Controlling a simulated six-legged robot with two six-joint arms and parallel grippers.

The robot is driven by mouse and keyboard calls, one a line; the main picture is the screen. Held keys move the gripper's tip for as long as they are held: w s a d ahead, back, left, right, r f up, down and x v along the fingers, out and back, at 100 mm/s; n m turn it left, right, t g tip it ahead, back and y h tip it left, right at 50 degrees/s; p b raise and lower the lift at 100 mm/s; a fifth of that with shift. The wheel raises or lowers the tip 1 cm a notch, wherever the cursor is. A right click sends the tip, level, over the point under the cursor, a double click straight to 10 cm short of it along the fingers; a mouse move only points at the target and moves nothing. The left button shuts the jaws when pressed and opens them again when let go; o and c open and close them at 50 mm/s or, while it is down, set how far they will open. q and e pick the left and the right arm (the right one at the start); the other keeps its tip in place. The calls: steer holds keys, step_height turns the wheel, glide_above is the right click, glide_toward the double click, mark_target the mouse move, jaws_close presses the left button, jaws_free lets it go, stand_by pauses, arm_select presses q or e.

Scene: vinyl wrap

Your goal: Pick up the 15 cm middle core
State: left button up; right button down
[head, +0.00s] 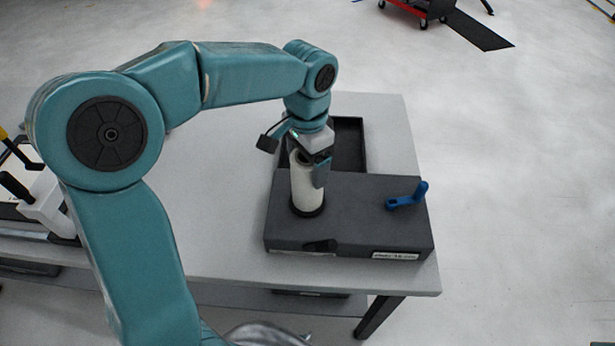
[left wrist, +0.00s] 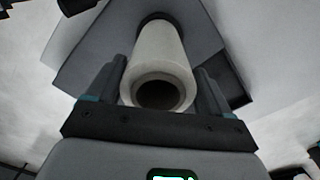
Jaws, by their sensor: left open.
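The core, a pale hollow cylinder (head: 306,186), stands upright on a dark grey block-shaped machine (head: 350,205) on the table. Its open top end (left wrist: 160,92) faces the camera in the left wrist view. My left gripper (head: 315,165) is at the top of the core in the head view. In the left wrist view its two fingers (left wrist: 158,88) lie on either side of the core and are open. Whether either finger touches the core cannot be told. My right gripper is in neither view.
A dark open tray (head: 347,145) lies behind the machine. The light table (head: 220,200) is bare left of the machine. White and black equipment (head: 42,205) stands at the far left.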

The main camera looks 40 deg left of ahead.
arm_select(q)
steer(key=shift+s+d+r, duration=0.1)
steer(key=shift+s+d, duration=0.05)
steer(key=shift+s, duration=0.05)
jaws_close()
